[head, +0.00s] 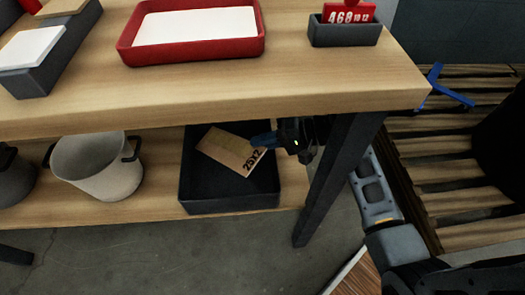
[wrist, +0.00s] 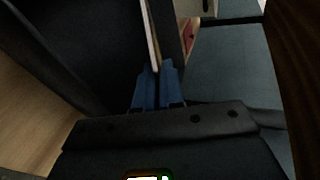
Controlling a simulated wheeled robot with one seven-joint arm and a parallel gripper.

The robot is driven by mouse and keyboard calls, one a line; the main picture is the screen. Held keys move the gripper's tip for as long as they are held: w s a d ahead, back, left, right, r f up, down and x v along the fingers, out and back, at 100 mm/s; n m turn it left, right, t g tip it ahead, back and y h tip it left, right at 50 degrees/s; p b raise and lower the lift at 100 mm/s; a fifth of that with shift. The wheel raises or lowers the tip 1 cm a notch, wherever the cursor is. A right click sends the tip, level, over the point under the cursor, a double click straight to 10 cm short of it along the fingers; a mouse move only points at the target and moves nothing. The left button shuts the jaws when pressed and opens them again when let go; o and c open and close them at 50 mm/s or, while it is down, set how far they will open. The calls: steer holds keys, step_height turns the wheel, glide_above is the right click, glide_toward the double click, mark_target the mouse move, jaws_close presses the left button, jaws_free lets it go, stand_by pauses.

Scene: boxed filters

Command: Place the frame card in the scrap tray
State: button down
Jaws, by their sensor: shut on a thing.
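The frame card (head: 228,148) is a tan card with a lighter patch and dark printed figures at its right end. My gripper (head: 264,140) reaches in from the right under the table top, its blue fingers shut on the card's right end. The card is over the inside of a black open tray (head: 230,203) on the lower shelf; I cannot tell whether it touches the tray. In the wrist view the card (wrist: 151,35) shows edge-on between the blue fingertips (wrist: 157,70). No label shows which tray is the scrap tray.
The table leg (head: 335,180) stands just right of my gripper, and the table top (head: 230,95) overhangs it. A pale pot (head: 97,168) stands left of the black tray. On top are a red tray (head: 190,52) with a white sheet and a dark holder (head: 345,36) with a red card.

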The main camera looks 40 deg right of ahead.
step_height(320, 180, down, 4)
steer(key=shift+r+b, duration=0.1)
steer(key=shift+b, duration=0.65)
steer(key=c, duration=1.5)
jaws_free()
steer(key=shift+c, duration=0.2)
